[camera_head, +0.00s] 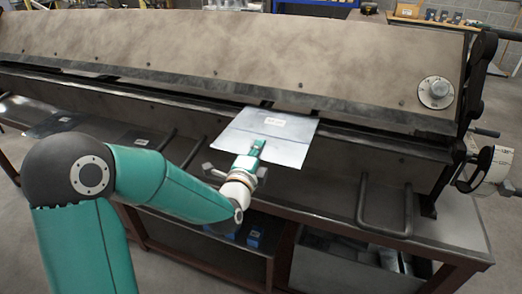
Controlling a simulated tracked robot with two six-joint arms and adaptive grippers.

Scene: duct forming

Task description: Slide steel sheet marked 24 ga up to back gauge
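A grey steel sheet (294,151) with a white label (274,121) lies at the middle of the bending machine. The label's writing is too small to read. The sheet's far edge meets the opening under the machine's long upper beam (230,50), and a faint line runs across it. My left gripper (257,147) is at the sheet's near edge, with teal finger parts overlapping the sheet from above. Any finger under the sheet is hidden, so its grip is unclear. The back gauge cannot be made out behind the beam. My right gripper is not in view.
Darker flat sheets (56,122) lie on the bench at the left. A bent bar handle (384,212) stands out in front at the right, with another bar by my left wrist. A round dial (436,92) is on the beam's right end. A lower shelf holds small blue items (254,236).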

